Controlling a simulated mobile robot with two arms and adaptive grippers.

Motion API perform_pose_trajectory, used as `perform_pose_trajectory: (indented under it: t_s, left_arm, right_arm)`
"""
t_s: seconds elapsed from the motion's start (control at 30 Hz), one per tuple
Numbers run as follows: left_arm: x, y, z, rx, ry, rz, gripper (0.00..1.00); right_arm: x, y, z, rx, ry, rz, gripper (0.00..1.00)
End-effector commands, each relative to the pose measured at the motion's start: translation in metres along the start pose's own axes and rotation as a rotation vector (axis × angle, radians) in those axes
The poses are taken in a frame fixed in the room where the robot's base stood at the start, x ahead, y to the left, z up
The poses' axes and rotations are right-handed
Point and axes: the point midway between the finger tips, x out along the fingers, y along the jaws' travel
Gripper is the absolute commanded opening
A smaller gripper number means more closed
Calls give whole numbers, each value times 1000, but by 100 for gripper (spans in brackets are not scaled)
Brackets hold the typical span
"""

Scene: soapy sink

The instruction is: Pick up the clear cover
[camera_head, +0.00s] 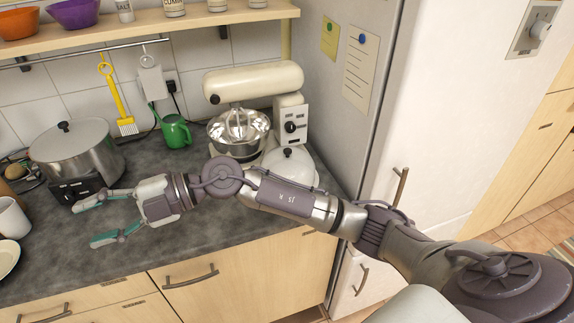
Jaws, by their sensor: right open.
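A pale domed cover (290,163) with a small dark knob sits on the counter in front of the stand mixer. It looks whitish, and I cannot tell for sure whether it is clear. My right arm crosses in front of its lower edge. My right gripper (97,221) is open and empty over the counter's left part, its teal-tipped fingers pointing left. It is well to the left of the cover and apart from it. My left gripper is not in view.
A lidded steel pot (88,160) on a hot plate and a white mug (12,220) stand near the gripper. A cream mixer (258,82) with a steel bowl (240,138) and a green watering can (175,130) stand behind. A grey fridge side (335,120) bounds the counter's right.

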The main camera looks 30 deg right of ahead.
Motion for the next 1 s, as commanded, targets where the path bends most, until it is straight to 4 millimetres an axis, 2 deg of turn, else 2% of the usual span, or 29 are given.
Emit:
perform_pose_trajectory:
  t_s: [0.03, 0.07, 0.13, 0.17, 0.2, 0.27, 0.3, 0.4, 0.5, 0.6, 0.67, 0.8, 1.0]
  left_arm:
    - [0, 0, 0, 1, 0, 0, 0]
    - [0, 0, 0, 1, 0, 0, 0]
    - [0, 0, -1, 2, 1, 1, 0]
    - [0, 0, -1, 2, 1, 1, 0]
    - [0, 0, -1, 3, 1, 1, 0]
    - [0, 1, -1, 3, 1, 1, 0]
    - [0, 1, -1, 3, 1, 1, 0]
    - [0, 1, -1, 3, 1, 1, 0]
    - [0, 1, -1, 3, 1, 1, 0]
    - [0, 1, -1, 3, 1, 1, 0]
    - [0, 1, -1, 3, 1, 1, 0]
    - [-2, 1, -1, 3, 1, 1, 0]
    - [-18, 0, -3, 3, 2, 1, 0]
  right_arm:
    - [-10, -14, 22, -46, -57, -203, 53]
    - [-20, -24, 37, -57, -103, -325, 53]
    - [-60, -39, 76, -56, -260, -594, 53]
    - [-83, -40, 93, -46, -346, -699, 53]
    - [-116, -37, 113, -22, -471, -822, 53]
    - [-171, -25, 136, 29, -673, -974, 53]
    - [-208, -13, 146, 70, -810, -1051, 53]
    - [-282, 18, 152, 177, -1103, -1167, 53]
    - [-330, 42, 146, 261, -1303, -1214, 53]
    - [-354, 53, 141, 314, -1409, -1231, 53]
    - [-362, 52, 141, 329, -1436, -1235, 53]
    - [-370, 32, 154, 336, -1440, -1241, 53]
    - [-382, 6, 174, 333, -1440, -1240, 53]
